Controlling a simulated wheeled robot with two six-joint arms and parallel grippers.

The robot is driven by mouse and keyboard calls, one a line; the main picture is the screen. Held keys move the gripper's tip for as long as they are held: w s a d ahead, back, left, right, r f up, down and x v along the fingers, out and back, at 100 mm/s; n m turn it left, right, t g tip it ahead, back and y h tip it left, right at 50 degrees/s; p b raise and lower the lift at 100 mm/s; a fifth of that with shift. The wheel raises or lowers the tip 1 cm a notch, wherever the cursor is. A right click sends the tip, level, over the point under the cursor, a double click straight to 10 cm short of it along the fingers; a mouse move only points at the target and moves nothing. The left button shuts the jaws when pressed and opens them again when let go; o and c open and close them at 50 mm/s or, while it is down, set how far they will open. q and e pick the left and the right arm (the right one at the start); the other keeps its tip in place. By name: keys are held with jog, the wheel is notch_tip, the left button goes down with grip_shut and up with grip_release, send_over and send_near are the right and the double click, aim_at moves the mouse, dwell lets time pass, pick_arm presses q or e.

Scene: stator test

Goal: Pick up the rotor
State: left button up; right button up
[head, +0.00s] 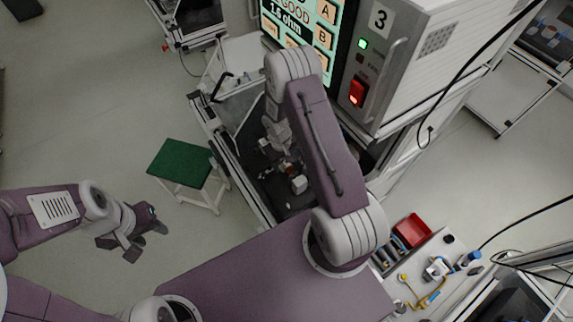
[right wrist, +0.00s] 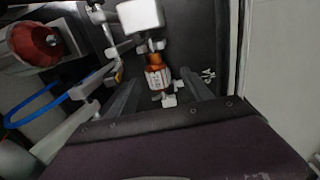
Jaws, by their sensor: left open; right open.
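The rotor (right wrist: 157,76), with a copper-orange part and a pale ribbed core, shows in the right wrist view inside a dark bay. My right gripper (right wrist: 160,88) is open, with one finger on each side of the rotor. I cannot tell whether either finger touches it. In the head view my right arm reaches over the bay of the test station and hides much of the right gripper and rotor. My left gripper (head: 147,239) is open and empty over the floor at the left, far from the rotor.
A white block (right wrist: 140,15) stands just beyond the rotor. A round reddish part (right wrist: 33,43) and a blue cable (right wrist: 36,106) are at the left of that view. The test cabinet (head: 430,50) stands behind; a green stool (head: 181,162) and a red bin (head: 412,230) flank the bay.

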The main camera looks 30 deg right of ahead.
jog(key=shift+d+f, duration=0.2)
jog(key=shift+f, duration=0.5)
jog(key=shift+d+f, duration=0.15)
jog(key=shift+f, duration=0.15)
jog(key=c, duration=0.4)
jog(key=shift+r, duration=0.1)
grip_shut()
jog(key=shift+r, duration=0.1)
